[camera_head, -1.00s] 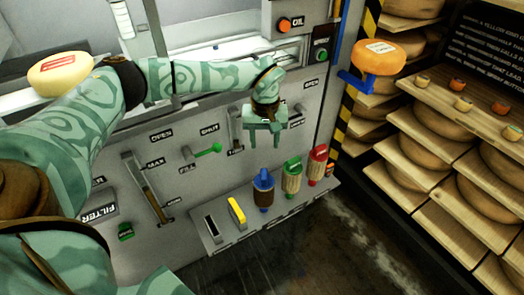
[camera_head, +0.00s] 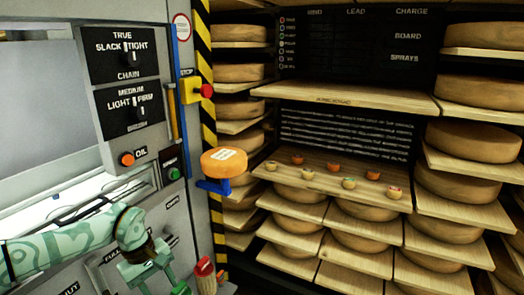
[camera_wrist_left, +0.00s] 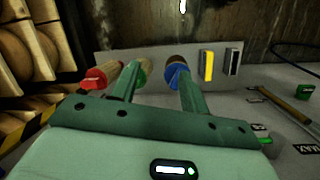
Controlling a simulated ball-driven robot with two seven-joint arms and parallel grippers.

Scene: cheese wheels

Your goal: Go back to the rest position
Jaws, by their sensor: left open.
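My left gripper (camera_head: 150,278) is at the lower left of the head view, in front of the grey machine panel. It is pale green, and its forearm comes in from the left edge. In the wrist view its two fingers (camera_wrist_left: 158,70) stand apart with nothing held between them. Beyond them are a red-topped tool (camera_wrist_left: 93,79), a green-topped tool (camera_wrist_left: 138,74) and a blue-topped tool (camera_wrist_left: 177,75) in a rack. I cannot tell whether the fingers touch them. My right gripper is out of view.
An orange cheese wheel (camera_head: 224,162) rests on a blue bracket (camera_head: 212,187) beside the striped post (camera_head: 207,130). Shelves of cheese wheels (camera_head: 468,186) fill the right. Small pieces stand on a plank (camera_head: 330,180). A red stop button (camera_head: 206,91) juts from the machine.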

